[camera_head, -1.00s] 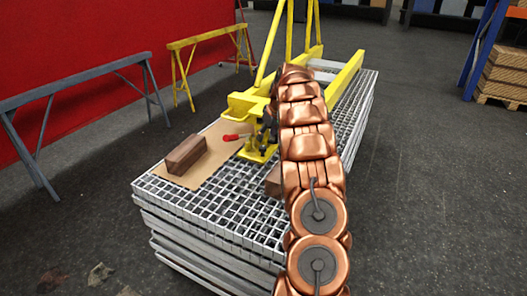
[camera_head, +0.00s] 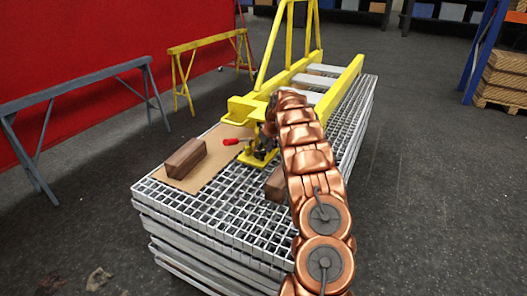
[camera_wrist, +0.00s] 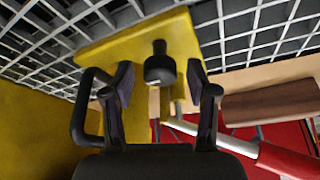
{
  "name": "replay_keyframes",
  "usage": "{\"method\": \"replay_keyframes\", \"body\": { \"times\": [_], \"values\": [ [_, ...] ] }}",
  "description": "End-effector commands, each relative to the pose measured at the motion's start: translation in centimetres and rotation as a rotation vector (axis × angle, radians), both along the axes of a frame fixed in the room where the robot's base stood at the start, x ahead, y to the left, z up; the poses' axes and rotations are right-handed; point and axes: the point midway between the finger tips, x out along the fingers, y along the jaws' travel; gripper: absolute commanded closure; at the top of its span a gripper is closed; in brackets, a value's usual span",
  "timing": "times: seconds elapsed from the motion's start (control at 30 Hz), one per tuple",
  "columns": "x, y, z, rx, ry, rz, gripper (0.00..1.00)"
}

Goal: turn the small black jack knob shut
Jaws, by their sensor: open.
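The small black jack knob (camera_wrist: 160,66) shows in the wrist view as a short dark cylinder with a thinner stub, in front of the jack's yellow base plate (camera_wrist: 105,44). My gripper (camera_wrist: 160,80) is open, with one dark finger on each side of the knob and visible gaps between. I see no contact. In the head view my gripper (camera_head: 268,132) is a small dark shape at the jack, partly hidden by my copper arm. The yellow base plate (camera_head: 252,160) sits on the grating there, and the knob cannot be made out. The jack's red-ended handle (camera_head: 233,141) points left; its red grip (camera_wrist: 288,163) is at lower right in the wrist view.
A brown wooden block (camera_head: 186,158) lies on a tan board (camera_head: 213,167) left of the jack. Another brown block (camera_head: 275,184) is beside my arm. The yellow boom frame (camera_head: 343,88) extends behind. The front grating (camera_head: 215,215) is clear.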

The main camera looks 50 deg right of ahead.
Motion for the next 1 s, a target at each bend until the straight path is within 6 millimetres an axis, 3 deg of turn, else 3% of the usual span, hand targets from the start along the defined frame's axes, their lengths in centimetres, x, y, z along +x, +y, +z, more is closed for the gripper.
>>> {"method": "replay_keyframes", "body": {
  "times": [0.17, 0.7, 1.0],
  "values": [
    [-0.01, 0.00, 0.05, 0.000, 0.000, 0.000, 0.43],
    [0.01, 0.03, 0.08, 0.000, 0.000, 0.001, 0.99],
    [0.06, 0.10, 0.14, -0.001, 0.000, -0.022, 1.00]
  ]
}}
